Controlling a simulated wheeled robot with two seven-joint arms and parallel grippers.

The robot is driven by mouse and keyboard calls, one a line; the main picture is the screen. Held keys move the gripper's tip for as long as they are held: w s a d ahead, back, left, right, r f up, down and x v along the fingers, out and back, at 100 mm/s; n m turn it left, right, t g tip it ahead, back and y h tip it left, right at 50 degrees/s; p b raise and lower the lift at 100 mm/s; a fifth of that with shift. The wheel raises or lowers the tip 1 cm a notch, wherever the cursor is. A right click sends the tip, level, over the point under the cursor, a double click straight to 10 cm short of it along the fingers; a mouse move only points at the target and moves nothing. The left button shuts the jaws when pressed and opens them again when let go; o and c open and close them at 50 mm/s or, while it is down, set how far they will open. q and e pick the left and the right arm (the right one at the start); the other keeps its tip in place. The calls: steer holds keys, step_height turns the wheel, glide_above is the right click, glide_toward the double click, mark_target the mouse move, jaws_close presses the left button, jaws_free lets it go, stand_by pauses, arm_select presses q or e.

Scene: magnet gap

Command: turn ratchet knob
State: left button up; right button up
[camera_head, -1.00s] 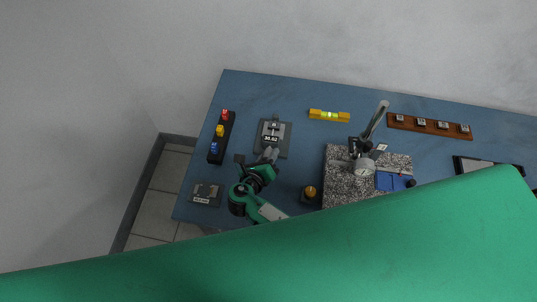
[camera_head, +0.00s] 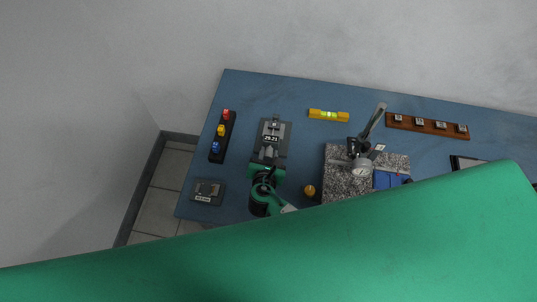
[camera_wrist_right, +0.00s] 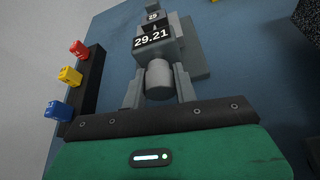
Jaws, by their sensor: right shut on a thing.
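The grey gauge with the ratchet knob stands on the blue table; its body (camera_head: 272,128) reads 29.21 in the head view, and the display (camera_wrist_right: 153,38) reads the same in the right wrist view. The ratchet knob (camera_wrist_right: 160,80) is a grey cylinder at the gauge's near end. My right gripper (camera_head: 268,155) is at this near end, with one finger on each side of the knob, shut on it. Its fingers (camera_wrist_right: 158,86) show in the right wrist view. In the head view the knob is hard to make out. My left gripper is not in view.
A black rack (camera_head: 222,137) with red, yellow and blue blocks stands left of the gauge. A small dark plate (camera_head: 207,192) lies front left. An orange knob (camera_head: 309,190) and a granite stand (camera_head: 340,185) are to the right. A yellow level (camera_head: 329,115) lies behind.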

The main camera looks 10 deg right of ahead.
steer(key=shift+f+m+y+b, duration=0.2)
steer(key=shift+m+y+b, duration=0.1)
steer(key=shift+m+b, duration=0.3)
steer(key=m+t+y+b, duration=0.1)
steer(key=m+b, duration=0.2)
steer(key=b, duration=0.2)
steer(key=m+t+y+b, duration=0.1)
steer(key=m+t+b, duration=0.1)
steer(key=b, duration=0.4)
steer(key=shift+f+m+y, duration=0.15)
steer(key=shift+m+y, duration=0.25)
steer(key=shift+m, duration=0.2)
steer(key=shift+a+r+m+t+y+b, duration=0.1)
steer(key=shift+r+m+t+y+b, duration=0.2)
steer(key=shift+m+b, duration=0.7)
steer(key=shift+n, duration=0.3)
steer(key=o, duration=1)
steer(key=shift+r, duration=0.1)
